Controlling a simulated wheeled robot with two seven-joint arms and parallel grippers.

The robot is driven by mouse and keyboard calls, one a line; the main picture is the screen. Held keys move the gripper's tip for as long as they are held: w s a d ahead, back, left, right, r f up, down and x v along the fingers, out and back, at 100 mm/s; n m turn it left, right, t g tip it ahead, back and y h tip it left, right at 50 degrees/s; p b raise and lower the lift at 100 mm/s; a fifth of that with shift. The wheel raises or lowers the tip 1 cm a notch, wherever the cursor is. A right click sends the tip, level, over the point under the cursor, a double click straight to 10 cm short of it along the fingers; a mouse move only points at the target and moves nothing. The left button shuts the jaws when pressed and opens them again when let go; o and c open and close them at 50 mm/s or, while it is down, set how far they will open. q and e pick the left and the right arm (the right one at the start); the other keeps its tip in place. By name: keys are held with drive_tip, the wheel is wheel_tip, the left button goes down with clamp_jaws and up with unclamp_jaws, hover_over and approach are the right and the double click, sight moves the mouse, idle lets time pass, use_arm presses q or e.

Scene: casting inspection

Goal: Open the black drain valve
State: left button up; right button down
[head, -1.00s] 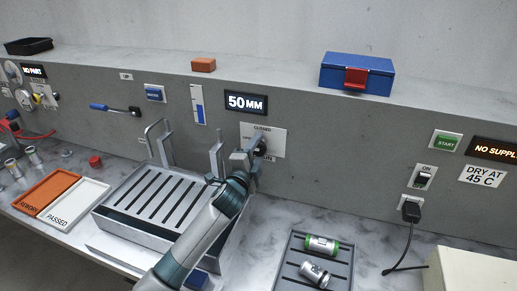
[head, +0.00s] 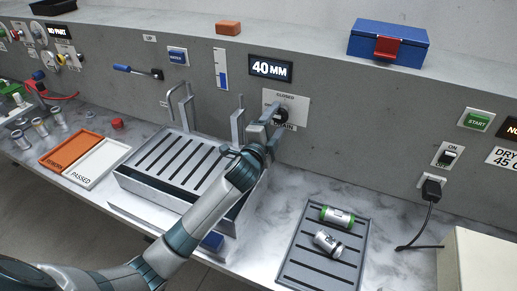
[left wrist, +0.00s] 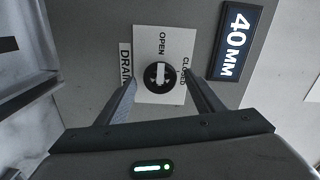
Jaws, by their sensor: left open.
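The black drain valve (head: 281,116) is a round knob on a white plate on the grey wall, partly hidden by my gripper in the head view. In the left wrist view the knob (left wrist: 160,76) has a white bar that lies along the line toward the word OPEN, not toward CLOSED. My left gripper (head: 272,124) is in front of the knob. In the left wrist view its open fingers (left wrist: 162,86) stand on either side of the knob, apart from it. My right gripper is not in view.
A display (head: 271,68) above the plate reads 40 MM. A slotted metal basin (head: 130,182) with upright metal posts stands below and left of the valve. A grey tray (head: 297,278) with two cylindrical parts lies to the right. A black plug (head: 431,190) and cord are farther right.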

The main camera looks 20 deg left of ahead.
use_arm(q)
drive_tip(key=s+b, duration=0.3)
drive_tip(key=s, duration=1.1)
drive_tip(key=shift+s+a, duration=0.2)
drive_tip(key=shift+a, duration=0.1)
drive_tip(key=shift+f, duration=0.1)
